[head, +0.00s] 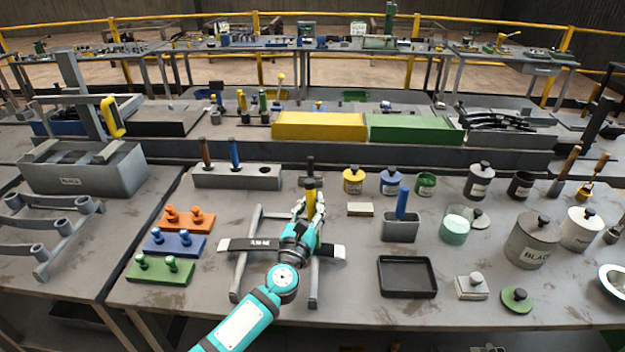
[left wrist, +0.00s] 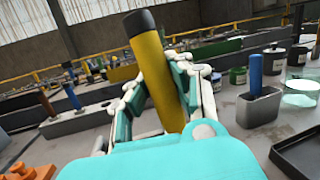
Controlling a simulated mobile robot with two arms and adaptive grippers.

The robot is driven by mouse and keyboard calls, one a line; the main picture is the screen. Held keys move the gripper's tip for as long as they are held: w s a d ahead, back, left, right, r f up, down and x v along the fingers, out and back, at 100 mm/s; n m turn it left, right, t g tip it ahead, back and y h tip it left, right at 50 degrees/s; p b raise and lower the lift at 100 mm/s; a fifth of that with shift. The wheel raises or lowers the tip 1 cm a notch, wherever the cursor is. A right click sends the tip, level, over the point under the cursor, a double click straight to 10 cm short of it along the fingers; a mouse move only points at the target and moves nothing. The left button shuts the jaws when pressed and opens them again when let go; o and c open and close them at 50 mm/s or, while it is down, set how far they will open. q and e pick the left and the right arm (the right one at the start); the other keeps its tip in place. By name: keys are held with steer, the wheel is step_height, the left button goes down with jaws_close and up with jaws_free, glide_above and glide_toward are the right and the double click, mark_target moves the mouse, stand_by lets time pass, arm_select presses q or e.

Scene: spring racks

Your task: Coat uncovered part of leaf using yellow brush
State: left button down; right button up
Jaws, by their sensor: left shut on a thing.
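My left gripper (head: 309,212) is shut on the yellow brush (head: 309,190), over the middle of the leaf. The brush's yellow handle with a dark end also shows in the left wrist view (left wrist: 153,75), tilted between the fingers. My right gripper is not in view.
A holder block (head: 265,178) with a brown and a blue handle stands behind the stand. A grey cup (head: 400,229) with a blue handle, a black tray (head: 407,293) and several pots are to the right. Coloured peg blocks (head: 176,243) are left.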

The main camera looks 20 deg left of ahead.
arm_select(q)
steer(key=shift+n, duration=0.4)
steer(key=w+r, duration=0.1)
steer(key=w, duration=0.1)
steer(key=w+r, duration=0.1)
steer(key=w, duration=0.1)
steer(key=shift+a+r, duration=0.3)
steer(key=shift+a, duration=0.05)
steer(key=shift+s+a+f+b, duration=0.1)
steer(key=shift+a+f+b, duration=0.05)
steer(key=shift+f+b, duration=0.2)
steer(key=shift+f, duration=0.35)
steer(key=f+b, duration=0.4)
steer(key=shift+a+f, duration=0.2)
steer(key=shift+a, duration=0.15)
steer(key=shift+s+f+b, duration=0.1)
steer(key=shift+b, duration=0.2)
